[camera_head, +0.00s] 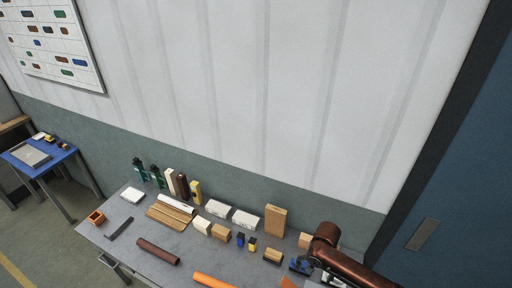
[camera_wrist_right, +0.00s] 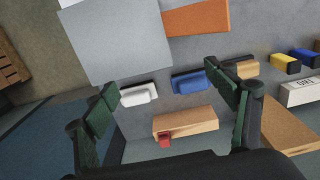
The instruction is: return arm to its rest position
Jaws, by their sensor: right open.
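My right arm (camera_head: 345,266) reaches in at the lower right of the head view, brown, over the right end of the grey table (camera_head: 132,240). In the right wrist view my right gripper (camera_wrist_right: 167,80) has its two dark green fingers spread wide, with nothing held between them. Beyond the fingers are a white block (camera_wrist_right: 138,94), a blue block (camera_wrist_right: 189,82) and a wooden block (camera_wrist_right: 186,122) with a small red piece (camera_wrist_right: 165,140) at it. My left arm and gripper do not show.
The table holds several blocks, an orange cylinder (camera_head: 212,281), a brown cylinder (camera_head: 158,251) and a tall wooden block (camera_head: 275,220) near the wall. A blue side table (camera_head: 62,152) stands at the left. A blue door (camera_head: 455,190) is at the right.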

